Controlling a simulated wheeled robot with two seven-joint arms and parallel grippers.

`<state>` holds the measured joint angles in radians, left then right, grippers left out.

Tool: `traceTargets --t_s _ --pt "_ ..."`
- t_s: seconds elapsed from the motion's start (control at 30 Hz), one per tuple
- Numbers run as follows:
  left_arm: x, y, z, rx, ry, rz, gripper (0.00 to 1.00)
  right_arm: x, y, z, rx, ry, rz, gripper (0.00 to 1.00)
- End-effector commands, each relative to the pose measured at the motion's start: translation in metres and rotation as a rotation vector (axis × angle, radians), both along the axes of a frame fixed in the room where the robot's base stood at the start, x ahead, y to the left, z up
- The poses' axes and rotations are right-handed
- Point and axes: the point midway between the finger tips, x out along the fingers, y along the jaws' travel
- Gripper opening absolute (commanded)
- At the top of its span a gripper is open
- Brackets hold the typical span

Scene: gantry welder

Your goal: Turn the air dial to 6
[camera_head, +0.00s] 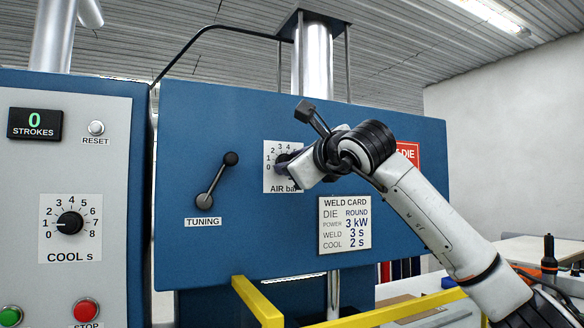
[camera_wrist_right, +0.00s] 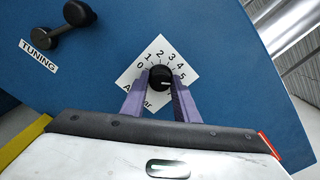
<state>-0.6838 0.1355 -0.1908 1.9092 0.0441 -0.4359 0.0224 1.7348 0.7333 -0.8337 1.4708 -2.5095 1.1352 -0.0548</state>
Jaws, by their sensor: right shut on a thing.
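The air dial (camera_wrist_right: 160,77) is a black knob on a white scale card marked AIR bar on the blue panel. My right gripper (camera_wrist_right: 159,88) is shut on the knob, with one purple finger on each side. A short white mark on the knob points right in the wrist view, toward the finger on the side past the 5. The numbers 0 to 5 show there; any higher number is hidden behind that finger. In the head view my right gripper (camera_head: 289,168) covers the knob and the right part of the card (camera_head: 270,182). My left gripper is not in view.
A tuning lever (camera_head: 217,182) stands left of the dial. A weld card (camera_head: 344,226) is below right of it. The left cabinet carries a cool dial (camera_head: 70,223), a strokes display (camera_head: 35,124) and push buttons. Yellow rails (camera_head: 257,302) stand out below the panel.

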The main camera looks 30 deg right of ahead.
Motion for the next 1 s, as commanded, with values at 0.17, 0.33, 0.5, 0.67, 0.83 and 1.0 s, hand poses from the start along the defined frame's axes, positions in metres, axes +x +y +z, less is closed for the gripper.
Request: traceTargets --t_s 0.17,0.33,0.5,0.67,0.83,1.0 --pt "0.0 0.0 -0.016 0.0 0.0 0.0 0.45 0.0 0.001 -0.003 0.122 -0.008 0.002 0.05" --pt "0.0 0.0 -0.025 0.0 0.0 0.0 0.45 0.0 0.001 -0.003 0.238 -0.013 0.002 0.05" --pt "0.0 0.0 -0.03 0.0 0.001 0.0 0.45 0.0 0.001 -0.002 0.331 -0.019 0.002 0.05" --pt "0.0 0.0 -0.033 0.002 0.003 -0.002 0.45 0.0 0.001 -0.001 0.388 -0.023 0.0 0.05" --pt "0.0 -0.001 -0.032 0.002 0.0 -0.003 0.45 0.0 0.001 0.0 0.417 -0.024 0.0 0.05" --pt "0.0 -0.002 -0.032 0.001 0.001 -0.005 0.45 0.0 0.0 0.0 0.423 -0.024 0.0 0.05"
